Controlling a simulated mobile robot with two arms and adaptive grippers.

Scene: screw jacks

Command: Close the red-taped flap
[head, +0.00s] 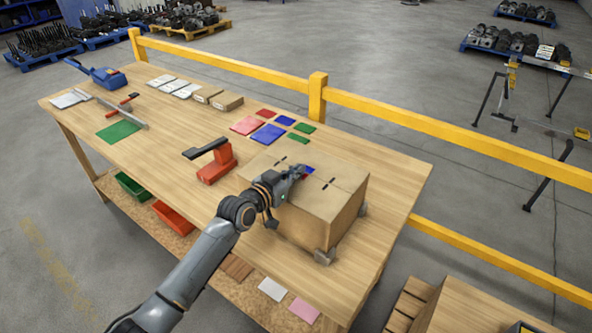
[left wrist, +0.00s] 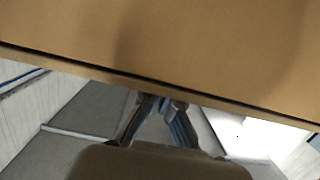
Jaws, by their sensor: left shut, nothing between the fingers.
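A brown cardboard box (head: 335,210) stands on the wooden workbench, its top looking nearly flat with a seam and short dark marks. A small blue and red patch (head: 309,170) shows on the top beside my left gripper. I cannot tell which flap the red belongs to, as the gripper partly hides it. My left gripper (head: 298,172) is shut and empty, over the near left part of the box top. In the left wrist view, the gripper fingers (left wrist: 160,108) are close together at the edge of a cardboard panel (left wrist: 190,50). My right gripper is not in view.
A red tape dispenser (head: 216,163) stands left of the box. Coloured cards (head: 268,134) lie behind it. Grey blocks (head: 324,257) sit at the box's lower corners. A yellow rail (head: 420,122) runs behind the workbench (head: 160,120).

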